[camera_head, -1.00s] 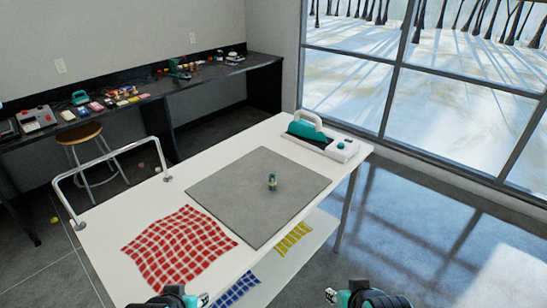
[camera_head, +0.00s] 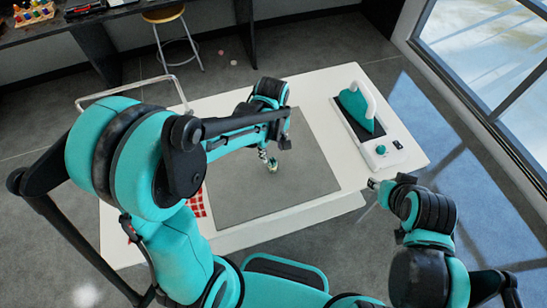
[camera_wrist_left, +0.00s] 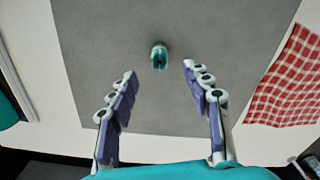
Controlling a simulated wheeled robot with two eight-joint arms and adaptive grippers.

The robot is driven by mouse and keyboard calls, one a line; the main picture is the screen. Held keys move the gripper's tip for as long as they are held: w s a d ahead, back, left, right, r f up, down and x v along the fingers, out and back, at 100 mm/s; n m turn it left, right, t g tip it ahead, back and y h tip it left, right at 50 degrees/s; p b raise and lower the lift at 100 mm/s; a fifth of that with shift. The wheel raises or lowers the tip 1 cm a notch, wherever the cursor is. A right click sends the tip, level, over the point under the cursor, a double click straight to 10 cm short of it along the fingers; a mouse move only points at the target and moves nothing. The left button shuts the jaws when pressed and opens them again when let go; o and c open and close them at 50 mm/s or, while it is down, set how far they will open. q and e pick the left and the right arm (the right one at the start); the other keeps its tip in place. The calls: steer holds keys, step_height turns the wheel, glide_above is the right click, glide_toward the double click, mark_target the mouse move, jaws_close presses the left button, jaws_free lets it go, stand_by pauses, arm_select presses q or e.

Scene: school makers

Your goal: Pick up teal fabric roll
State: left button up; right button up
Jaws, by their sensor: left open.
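The teal fabric roll (camera_head: 272,166) is a small teal and pale piece on the grey mat (camera_head: 240,200) on the white table. In the left wrist view the roll (camera_wrist_left: 159,57) lies just beyond the fingertips, centred between them. My left gripper (camera_head: 265,152) is above the mat, close to the roll, partly hidden by my arm. In the left wrist view its fingers (camera_wrist_left: 159,71) are spread wide with nothing between them. My right gripper (camera_head: 374,184) is at the table's right edge, away from the roll; its fingers are too small to read.
A teal press with a white handle (camera_head: 369,98) stands at the table's right back. A red checked cloth (camera_wrist_left: 285,88) lies beside the mat, mostly hidden by my arm in the head view. A metal rail (camera_head: 135,91) edges the table's far left. The mat is otherwise clear.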

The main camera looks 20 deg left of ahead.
mark_target(273, 160)
arm_select(q)
step_height(273, 160, down, 8)
steer(key=b, duration=0.2)
steer(key=shift+w+r+b, duration=0.1)
steer(key=shift+b, duration=0.25)
steer(key=c, duration=1)
